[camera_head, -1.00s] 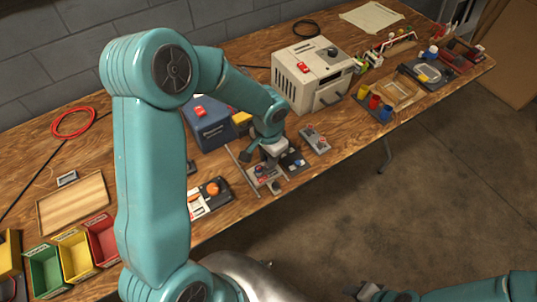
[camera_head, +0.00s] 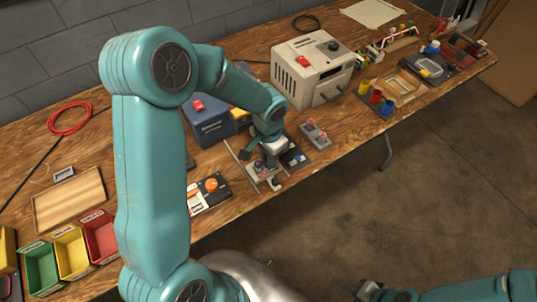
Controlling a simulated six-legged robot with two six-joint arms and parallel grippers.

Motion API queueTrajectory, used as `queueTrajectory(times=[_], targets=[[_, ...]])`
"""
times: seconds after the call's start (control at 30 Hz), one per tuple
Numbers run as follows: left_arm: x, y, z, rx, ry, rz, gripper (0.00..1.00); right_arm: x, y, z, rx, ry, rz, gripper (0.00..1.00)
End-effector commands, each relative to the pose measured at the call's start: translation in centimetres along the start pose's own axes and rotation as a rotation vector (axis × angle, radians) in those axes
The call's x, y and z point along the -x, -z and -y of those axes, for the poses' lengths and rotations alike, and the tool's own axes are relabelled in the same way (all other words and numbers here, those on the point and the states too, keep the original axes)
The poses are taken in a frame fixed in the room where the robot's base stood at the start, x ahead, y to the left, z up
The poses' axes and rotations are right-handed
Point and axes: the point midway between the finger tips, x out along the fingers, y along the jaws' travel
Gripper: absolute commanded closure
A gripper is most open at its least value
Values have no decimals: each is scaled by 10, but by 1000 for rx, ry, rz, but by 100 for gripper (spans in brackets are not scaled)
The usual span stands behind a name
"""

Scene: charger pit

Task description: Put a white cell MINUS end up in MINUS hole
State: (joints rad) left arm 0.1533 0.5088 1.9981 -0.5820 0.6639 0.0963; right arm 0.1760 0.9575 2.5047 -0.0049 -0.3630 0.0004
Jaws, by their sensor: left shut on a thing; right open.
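My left gripper (camera_head: 262,163) points down over a small grey tray (camera_head: 273,185) near the front edge of the bench. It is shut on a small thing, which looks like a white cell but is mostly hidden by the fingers. The tray has small round parts on it. Its hole markings are too small to read, and I cannot tell whether the held thing touches it. A grey holder (camera_head: 316,135) with two small pale and reddish upright pieces stands to the right. My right gripper (camera_head: 366,291) is open and empty at the bottom of the picture, away from the bench.
A blue box (camera_head: 209,122) with a red switch stands behind the tray, and a beige machine (camera_head: 311,72) stands behind the holder. A dark panel with an orange knob (camera_head: 211,185) lies to the left. Bare wood lies right of the holder.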

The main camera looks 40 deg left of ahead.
Motion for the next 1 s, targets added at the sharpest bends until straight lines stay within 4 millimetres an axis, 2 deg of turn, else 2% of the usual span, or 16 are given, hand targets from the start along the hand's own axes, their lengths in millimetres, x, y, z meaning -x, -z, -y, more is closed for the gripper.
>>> queueTrajectory(times=[0.67, 0.7, 0.77, 0.8, 1.0], targets=[[-5, 0, 0, 0, 0, 0, 100, -6, 0, -2, 0, 0, 0, 57], [-5, 0, 0, 0, 0, 0, 71, -6, 0, -2, 0, 0, 0, 57], [-5, 0, 0, 0, 0, 0, 51, -6, 0, -2, 0, 0, 0, 57], [-5, 0, 0, 0, 0, 0, 47, -6, 0, -2, 0, 0, 0, 57], [-5, 0, 0, 0, 0, 0, 47, -6, 0, -2, 0, 0, 0, 57]])
